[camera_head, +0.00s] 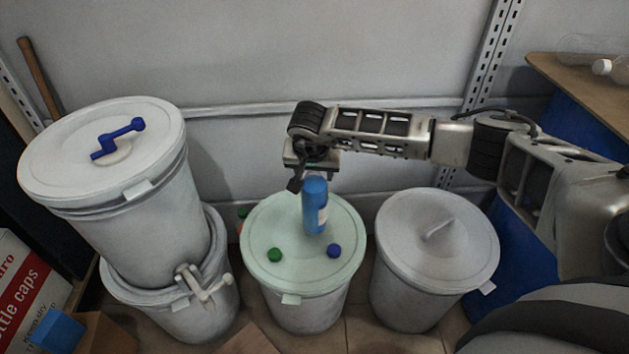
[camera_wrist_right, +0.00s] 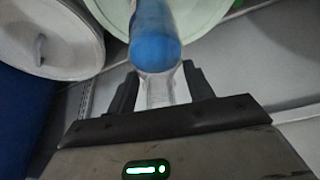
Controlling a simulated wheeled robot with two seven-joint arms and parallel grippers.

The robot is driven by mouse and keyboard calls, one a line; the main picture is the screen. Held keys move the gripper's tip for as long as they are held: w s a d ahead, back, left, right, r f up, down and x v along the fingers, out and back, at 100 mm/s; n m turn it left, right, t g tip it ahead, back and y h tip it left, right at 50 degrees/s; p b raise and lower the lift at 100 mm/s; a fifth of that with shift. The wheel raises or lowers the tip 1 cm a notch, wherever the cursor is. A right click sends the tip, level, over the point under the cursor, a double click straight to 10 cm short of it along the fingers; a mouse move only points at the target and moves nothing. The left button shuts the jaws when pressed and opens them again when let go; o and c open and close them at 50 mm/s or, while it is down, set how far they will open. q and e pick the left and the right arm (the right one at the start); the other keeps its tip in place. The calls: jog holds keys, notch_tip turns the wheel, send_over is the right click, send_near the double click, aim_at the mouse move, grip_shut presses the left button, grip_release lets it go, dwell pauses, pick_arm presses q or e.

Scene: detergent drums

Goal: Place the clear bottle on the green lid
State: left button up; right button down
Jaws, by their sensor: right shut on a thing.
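The pale green lid (camera_head: 262,222) covers the middle drum, with a green knob (camera_head: 274,255) and a blue knob (camera_head: 334,251) on it. My right gripper (camera_head: 311,172) is above the lid, shut on the top of an upright blue bottle (camera_head: 314,205) with a pale label patch. In the right wrist view the bottle's clear upper part (camera_wrist_right: 160,88) sits between the fingers, below its blue body (camera_wrist_right: 155,48). I cannot tell whether its base touches the lid. A clear bottle (camera_head: 590,45) with a white cap lies on the upper-right shelf. My left gripper is not in view.
A grey-lidded drum (camera_head: 460,255) stands right of the green lid. Stacked white drums (camera_head: 150,225) with a blue crank (camera_head: 117,138) and a tap (camera_head: 205,287) stand left. A box (camera_head: 25,300) and a blue block (camera_head: 58,332) are at lower left.

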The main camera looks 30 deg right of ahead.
jog(key=shift+f, duration=1.15)
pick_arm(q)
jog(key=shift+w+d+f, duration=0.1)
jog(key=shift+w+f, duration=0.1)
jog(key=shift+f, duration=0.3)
pick_arm(e)
jog(key=c, duration=0.6)
grip_release()
jog(key=shift+s+f, duration=0.1)
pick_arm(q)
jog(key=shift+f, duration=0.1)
